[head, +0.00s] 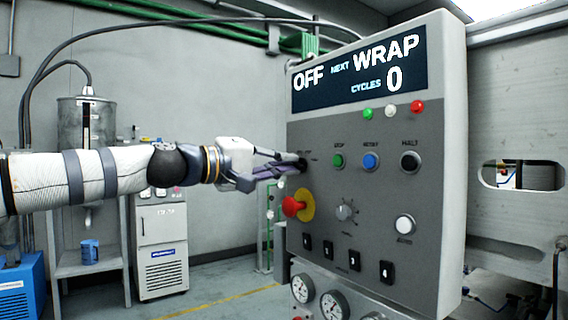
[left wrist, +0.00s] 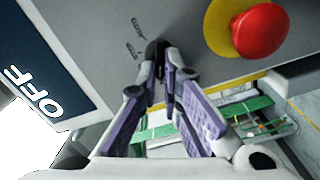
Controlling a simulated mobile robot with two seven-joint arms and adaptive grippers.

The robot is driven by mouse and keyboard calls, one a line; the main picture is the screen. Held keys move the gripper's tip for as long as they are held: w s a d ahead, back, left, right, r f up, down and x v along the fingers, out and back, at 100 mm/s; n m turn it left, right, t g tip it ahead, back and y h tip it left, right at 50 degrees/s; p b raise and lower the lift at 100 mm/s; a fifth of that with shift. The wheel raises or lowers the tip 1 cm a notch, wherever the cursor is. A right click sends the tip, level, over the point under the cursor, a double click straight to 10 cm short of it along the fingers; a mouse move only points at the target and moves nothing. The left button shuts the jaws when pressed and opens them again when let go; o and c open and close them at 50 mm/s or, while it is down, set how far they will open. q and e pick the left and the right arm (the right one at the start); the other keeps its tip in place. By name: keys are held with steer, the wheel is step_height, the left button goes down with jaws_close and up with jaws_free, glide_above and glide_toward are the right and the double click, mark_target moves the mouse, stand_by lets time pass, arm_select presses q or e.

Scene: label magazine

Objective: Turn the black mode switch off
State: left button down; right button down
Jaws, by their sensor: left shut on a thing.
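The black mode switch (left wrist: 154,48) is a small dark knob on the grey control panel (head: 378,240), at the panel's upper left in the head view. My left gripper (head: 296,163) reaches in from the left, its fingertips at the panel and shut on the switch. In the left wrist view the fingers (left wrist: 168,62) close around the knob, with small lettering beside it. The fingers partly hide the knob. The display (head: 360,70) reads OFF, NEXT WRAP and CYCLES 0. My right gripper is not in view.
A red emergency button (head: 293,206) on a yellow disc sits just below the left gripper. Green, blue and black buttons (head: 371,161) stand to the right, with a grey selector (head: 346,212) and a white button (head: 405,225) lower. Gauges (head: 333,305) are below the panel.

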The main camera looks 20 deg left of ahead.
arm_select(q)
steer(key=c, duration=1.8)
jaws_free()
steer(key=shift+o, duration=0.2)
steer(key=v, duration=1.2)
